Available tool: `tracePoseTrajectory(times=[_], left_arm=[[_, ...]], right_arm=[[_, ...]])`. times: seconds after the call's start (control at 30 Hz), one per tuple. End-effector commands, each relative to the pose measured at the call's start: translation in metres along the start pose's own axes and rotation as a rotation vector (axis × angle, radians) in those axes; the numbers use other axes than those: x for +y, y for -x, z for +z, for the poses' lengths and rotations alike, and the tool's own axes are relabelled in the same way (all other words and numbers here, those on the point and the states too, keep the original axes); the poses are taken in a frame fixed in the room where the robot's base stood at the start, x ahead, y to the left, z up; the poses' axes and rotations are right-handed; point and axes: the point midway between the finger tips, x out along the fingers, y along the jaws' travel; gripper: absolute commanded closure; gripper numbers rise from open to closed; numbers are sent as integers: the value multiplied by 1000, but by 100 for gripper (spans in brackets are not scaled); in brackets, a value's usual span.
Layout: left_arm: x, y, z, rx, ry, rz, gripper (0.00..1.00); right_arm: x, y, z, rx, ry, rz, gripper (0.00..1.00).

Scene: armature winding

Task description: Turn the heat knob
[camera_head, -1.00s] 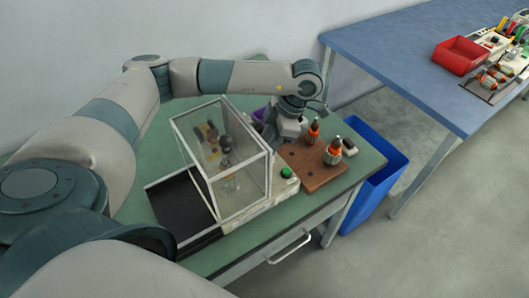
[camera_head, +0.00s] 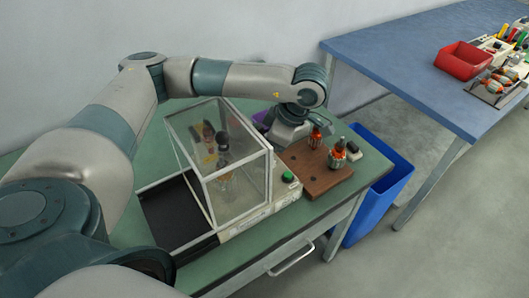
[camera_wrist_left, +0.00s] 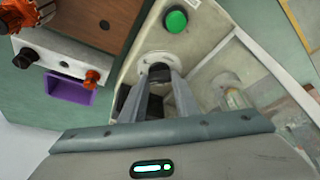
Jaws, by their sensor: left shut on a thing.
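The beige machine (camera_wrist_left: 130,80) carries a green button (camera_wrist_left: 175,21) and a round white dial plate (camera_wrist_left: 157,63), where the heat knob sits. The knob itself is mostly hidden between the fingers in the left wrist view. My left gripper (camera_wrist_left: 158,78) is shut on it, with the fingertips at the dial plate. In the head view my left gripper (camera_head: 284,132) reaches down behind the clear-walled box (camera_head: 232,165), and its fingertips are hidden. The green button also shows there (camera_head: 288,176). My right gripper is not in view.
A brown wooden block (camera_head: 312,170) with two orange-and-metal armatures (camera_head: 338,155) stands right of the machine. A purple bin (camera_wrist_left: 70,88) and a small white device (camera_wrist_left: 45,55) are close by. A blue bin (camera_head: 385,190) stands beside the green table (camera_head: 265,240).

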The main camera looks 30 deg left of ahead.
Motion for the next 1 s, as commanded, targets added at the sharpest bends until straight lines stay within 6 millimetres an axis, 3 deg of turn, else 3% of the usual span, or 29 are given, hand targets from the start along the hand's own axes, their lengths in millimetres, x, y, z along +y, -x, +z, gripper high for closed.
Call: tracePoseTrajectory(times=[0.2, 0.23, 0.3, 0.73, 1.0], left_arm=[[1, 2, 0, -2, 3, 3, 94], [1, 2, 0, -2, 3, 3, 67], [1, 2, 0, -2, 3, 3, 53], [1, 3, 0, -1, 2, 1, 53], [1, 24, 0, -2, 2, 3, 53]], right_arm=[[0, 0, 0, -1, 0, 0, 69], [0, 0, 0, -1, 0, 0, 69], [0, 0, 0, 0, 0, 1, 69], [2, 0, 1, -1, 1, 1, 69], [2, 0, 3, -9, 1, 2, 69]])
